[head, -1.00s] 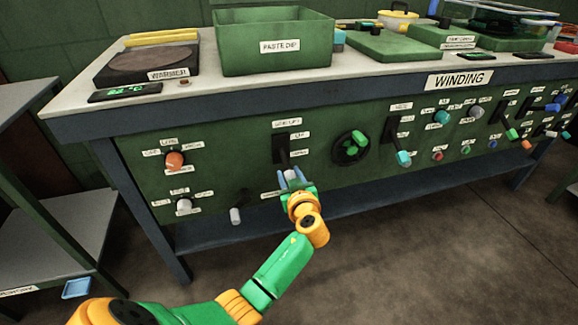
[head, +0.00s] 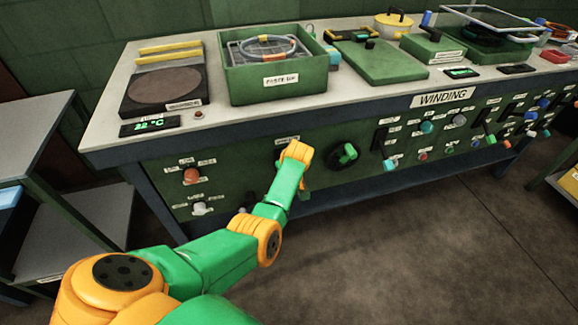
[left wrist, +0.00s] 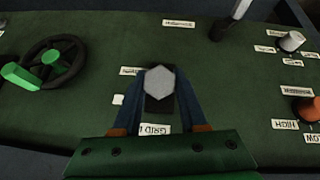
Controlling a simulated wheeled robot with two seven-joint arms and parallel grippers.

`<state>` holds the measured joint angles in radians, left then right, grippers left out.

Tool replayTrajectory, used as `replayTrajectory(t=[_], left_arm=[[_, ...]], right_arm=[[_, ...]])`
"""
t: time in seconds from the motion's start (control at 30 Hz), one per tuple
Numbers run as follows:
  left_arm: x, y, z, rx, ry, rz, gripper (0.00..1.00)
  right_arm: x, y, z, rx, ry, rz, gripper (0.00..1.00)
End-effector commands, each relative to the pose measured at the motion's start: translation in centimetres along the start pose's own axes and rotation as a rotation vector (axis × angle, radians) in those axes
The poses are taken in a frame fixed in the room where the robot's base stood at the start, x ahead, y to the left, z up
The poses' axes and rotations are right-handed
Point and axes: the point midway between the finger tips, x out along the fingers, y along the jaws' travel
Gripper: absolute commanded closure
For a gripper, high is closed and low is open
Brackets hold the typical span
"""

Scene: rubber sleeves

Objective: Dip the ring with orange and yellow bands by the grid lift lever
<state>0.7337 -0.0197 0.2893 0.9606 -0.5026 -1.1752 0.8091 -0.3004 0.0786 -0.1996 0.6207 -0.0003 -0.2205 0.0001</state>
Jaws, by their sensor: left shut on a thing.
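A ring (head: 266,47), mostly grey with an orange patch visible, lies on a wire grid (head: 240,60) near the top of the green box labelled PASTE DIP (head: 280,93). Any yellow band is too small to tell. My left gripper (left wrist: 160,85) is at the lever on the green front panel below the box. In the left wrist view its blue fingers are shut on the lever's grey hexagonal knob (left wrist: 160,80), beside a partly covered label starting GRID. In the head view my arm hides the fingers and lever. My right gripper is not in view.
A black handwheel with a green handle (head: 343,155) is right of the lever. An orange knob (head: 191,175) and a white knob (head: 202,208) are to its left. A hot plate (head: 165,87) stands left of the box, a green block (head: 380,62) right of it.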

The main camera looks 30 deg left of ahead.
Motion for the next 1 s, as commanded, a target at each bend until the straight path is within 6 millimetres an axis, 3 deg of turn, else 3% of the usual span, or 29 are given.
replayTrajectory(t=[0.7, 0.73, 0.8, 1.0], left_arm=[[-0.58, 0.15, -0.77, -0.008, -0.048, -0.005, 1.00], [-0.58, 0.16, -0.78, -0.008, -0.048, -0.005, 0.50], [-0.57, 0.15, -0.71, -0.007, -0.050, -0.006, 0.31], [-0.51, 0.10, -0.52, -0.006, -0.055, -0.007, 0.28]], right_arm=[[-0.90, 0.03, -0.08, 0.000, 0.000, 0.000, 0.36], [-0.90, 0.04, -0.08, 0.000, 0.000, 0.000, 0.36], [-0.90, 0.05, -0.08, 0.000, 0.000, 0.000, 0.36], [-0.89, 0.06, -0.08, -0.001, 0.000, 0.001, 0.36]])
